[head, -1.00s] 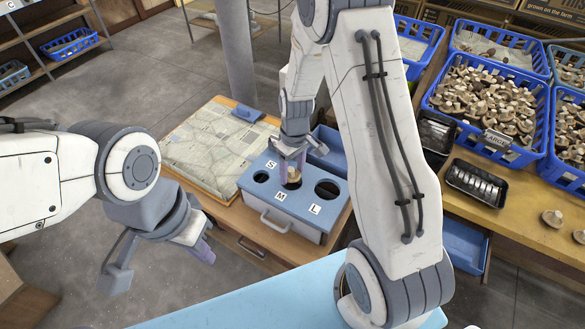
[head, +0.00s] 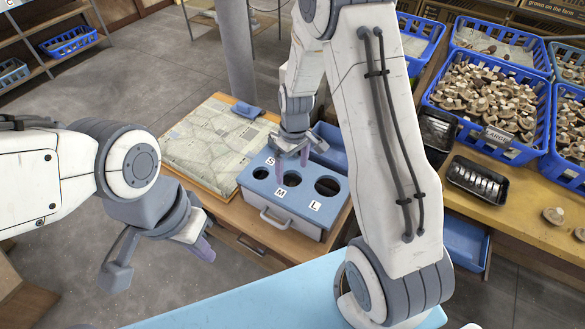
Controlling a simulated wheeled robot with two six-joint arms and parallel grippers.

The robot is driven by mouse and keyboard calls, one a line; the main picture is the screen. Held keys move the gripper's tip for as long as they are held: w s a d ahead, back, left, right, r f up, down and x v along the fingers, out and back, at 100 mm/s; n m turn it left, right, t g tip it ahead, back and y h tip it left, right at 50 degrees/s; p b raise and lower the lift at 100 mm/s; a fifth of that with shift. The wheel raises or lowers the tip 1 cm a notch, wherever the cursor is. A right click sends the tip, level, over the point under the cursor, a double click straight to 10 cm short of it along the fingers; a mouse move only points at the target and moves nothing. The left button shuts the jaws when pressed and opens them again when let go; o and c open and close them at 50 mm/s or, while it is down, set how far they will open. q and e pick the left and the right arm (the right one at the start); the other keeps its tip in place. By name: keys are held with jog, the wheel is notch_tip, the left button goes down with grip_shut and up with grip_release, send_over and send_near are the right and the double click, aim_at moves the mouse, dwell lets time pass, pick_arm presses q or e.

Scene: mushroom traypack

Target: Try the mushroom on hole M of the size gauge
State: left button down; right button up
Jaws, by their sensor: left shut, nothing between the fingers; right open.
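The size gauge (head: 266,193) is a box with a blue top and a drawer handle on its front, standing on the wooden table. Its top has three round holes marked S, M and L. Hole M (head: 291,179) is the middle one and looks dark and empty. My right gripper (head: 292,169) is open just above hole M, with one finger at each side of it and nothing seen between them. No mushroom shows in or on the gauge. My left gripper (head: 203,248) is shut and empty, left of the gauge and apart from it.
Blue crates of mushrooms (head: 486,100) stand on the right bench, with a black tray (head: 478,182) and loose mushrooms (head: 553,215) in front. A printed sheet (head: 205,140) and blue cloth (head: 246,110) lie left of the gauge. A blue bin (head: 328,150) is behind it.

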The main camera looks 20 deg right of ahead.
notch_tip(320, 180, up, 10)
jog(key=shift+d+b, duration=0.3)
jog(key=shift+b, duration=0.05)
jog(key=shift+w+f, duration=0.1)
jog(key=s+a+r+n, duration=0.2)
jog(key=s+a+r, duration=0.4)
jog(key=s+a, duration=0.55)
jog(key=s+a+r, duration=0.1)
jog(key=s+a, duration=0.2)
jog(key=s, duration=0.9)
jog(key=shift+s+r+n, duration=0.2)
jog(key=shift+r+n, duration=0.05)
jog(key=shift+n, duration=0.05)
jog(key=shift+a, duration=0.1)
